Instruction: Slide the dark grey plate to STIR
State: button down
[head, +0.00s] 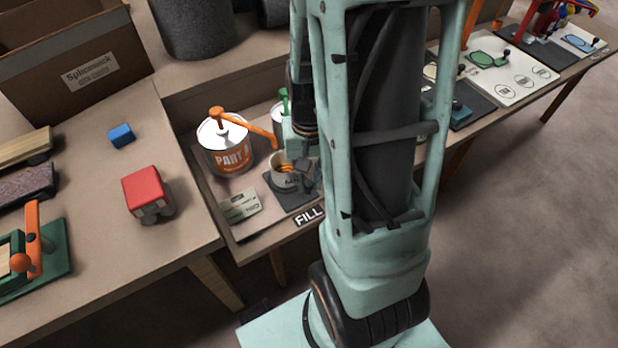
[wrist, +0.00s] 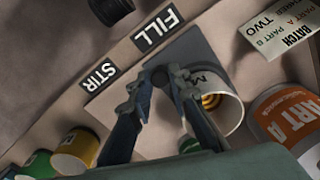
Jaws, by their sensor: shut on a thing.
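The dark grey plate (wrist: 195,48) lies flat on the bench, and a pale cup (wrist: 224,108) with orange inside stands on it. In the wrist view its edge runs along the FILL label (wrist: 158,28) and towards the STIR label (wrist: 98,76). My gripper (wrist: 160,78) is shut low at the plate, beside the cup; the fingers hide most of what they hold. In the head view the plate (head: 278,196), the cup (head: 284,181) and the FILL label (head: 309,216) show left of my arm. STIR is hidden there.
A PART A can (head: 226,155) with an orange pump stands behind the plate. A batch card (head: 239,205) lies to its left. Small yellow (wrist: 75,150) and green cans stand past STIR in the wrist view. The strip along the labels looks clear.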

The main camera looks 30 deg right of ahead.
jog(key=d, duration=0.4)
jog(key=d+b, duration=0.1)
jog(key=d, duration=0.7)
jog(key=shift+w+d+b, duration=0.25)
jog(key=shift+d+b, duration=0.05)
jog(key=c, duration=1.8)
grip_release()
jog(key=shift+d, duration=0.1)
jog(key=shift+r, duration=0.1)
jog(key=shift+r, duration=0.2)
notch_tip(320, 180, up, 12)
jog(key=shift+f, duration=0.25)
